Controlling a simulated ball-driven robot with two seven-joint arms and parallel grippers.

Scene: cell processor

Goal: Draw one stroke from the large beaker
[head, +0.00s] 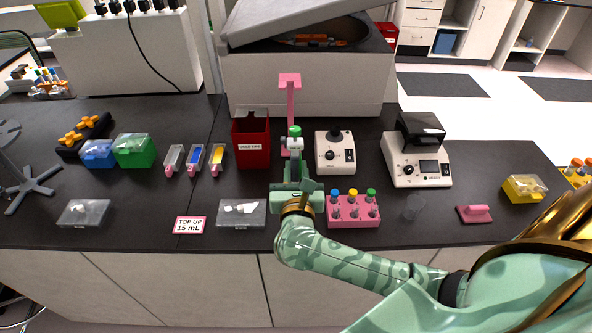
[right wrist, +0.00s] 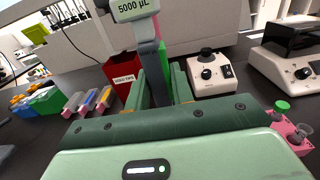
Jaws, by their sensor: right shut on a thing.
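My right gripper (head: 293,172) is in the middle of the bench and shut on a pipette (head: 294,141). In the right wrist view the pipette (right wrist: 146,12) stands upright between the fingers (right wrist: 160,85), and its display reads 5000 µL. Its lower end is hidden behind my gripper. My left gripper is not in view.
A pink stand (head: 290,95) rises just behind the pipette. A red used-tips bin (head: 251,150) stands left of it, a white device (head: 335,153) right. A clear box (head: 241,220) and a "TOP UP 15 mL" card (head: 189,225) lie front left. A pink block (head: 474,214) lies right of the beaker.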

